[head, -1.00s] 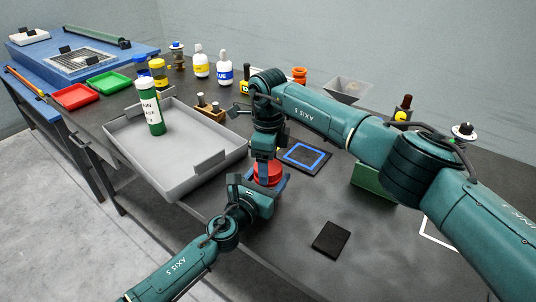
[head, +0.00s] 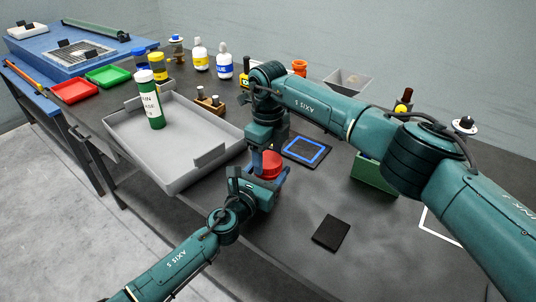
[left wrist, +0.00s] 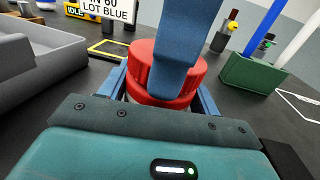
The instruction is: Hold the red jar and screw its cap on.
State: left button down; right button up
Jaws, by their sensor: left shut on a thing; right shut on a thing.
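The red jar (left wrist: 155,98) stands upright on the dark table, held low between the blue fingers of my left gripper (head: 266,182); its body is mostly hidden by that gripper. A ribbed red cap (left wrist: 145,62) sits on top of it; it also shows in the head view (head: 272,160). My right gripper (head: 264,153) comes down from above and is shut on the cap. One of its blue fingers crosses in front of the cap in the left wrist view. I cannot tell how far the thread is engaged.
A grey tray (head: 185,184) with a green bottle (head: 150,100) is left of the jar. A blue-outlined dark pad (head: 306,150) lies behind right, a black square (head: 331,233) in front right. A green holder (head: 374,175) stands right.

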jog(key=m, duration=0.3)
jog(key=shift+m, duration=0.4)
jog(key=o, duration=1.2)
jog(key=shift+c, duration=0.2)
jog(key=shift+a, duration=0.1)
jog(key=shift+s, duration=0.1)
jog(key=shift+r, duration=0.4)
notch_tip(320, 180, up, 11)
jog(key=shift+d+r, duration=0.15)
jog(key=shift+d, duration=0.05)
